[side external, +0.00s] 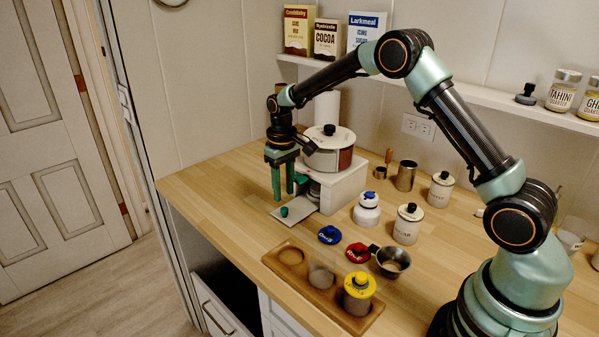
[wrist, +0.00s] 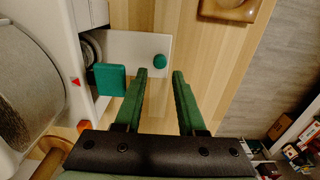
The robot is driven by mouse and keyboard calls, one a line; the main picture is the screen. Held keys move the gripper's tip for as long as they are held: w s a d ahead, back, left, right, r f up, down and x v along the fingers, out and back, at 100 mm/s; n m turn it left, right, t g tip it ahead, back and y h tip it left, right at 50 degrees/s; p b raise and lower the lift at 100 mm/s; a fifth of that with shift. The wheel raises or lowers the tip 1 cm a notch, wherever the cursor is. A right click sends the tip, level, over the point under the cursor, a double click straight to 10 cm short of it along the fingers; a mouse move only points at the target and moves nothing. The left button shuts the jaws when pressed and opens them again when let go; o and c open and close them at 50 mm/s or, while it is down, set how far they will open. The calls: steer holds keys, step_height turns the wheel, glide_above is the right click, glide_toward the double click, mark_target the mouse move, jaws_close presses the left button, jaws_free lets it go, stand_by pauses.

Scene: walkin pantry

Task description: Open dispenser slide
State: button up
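The dispenser (side external: 343,184) is a white box with a round, lidded drum on top. A flat pale slide plate (side external: 304,228) sticks out of its base over the counter and carries a small green knob (side external: 284,212). In the wrist view the plate (wrist: 130,48) lies ahead and the knob (wrist: 159,61) sits on its right part. My gripper (side external: 283,197) is open, with its two green fingers pointing down above the plate. In the wrist view the knob shows between and just beyond the fingertips of my gripper (wrist: 159,73). No contact is visible. A green block (wrist: 110,79) juts from the dispenser beside the left finger.
A wooden tray (side external: 330,309) with a yellow-lidded jar (side external: 358,292) lies at the counter's front edge. Blue (side external: 329,235) and red (side external: 357,252) lids, a metal cup (side external: 390,262) and white canisters (side external: 408,225) stand right of the dispenser. An open drawer (side external: 222,303) is below.

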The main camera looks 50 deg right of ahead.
mark_target(284, 208)
steer(key=shift+f, duration=2.6)
jaws_close()
steer(key=shift+r, duration=0.1)
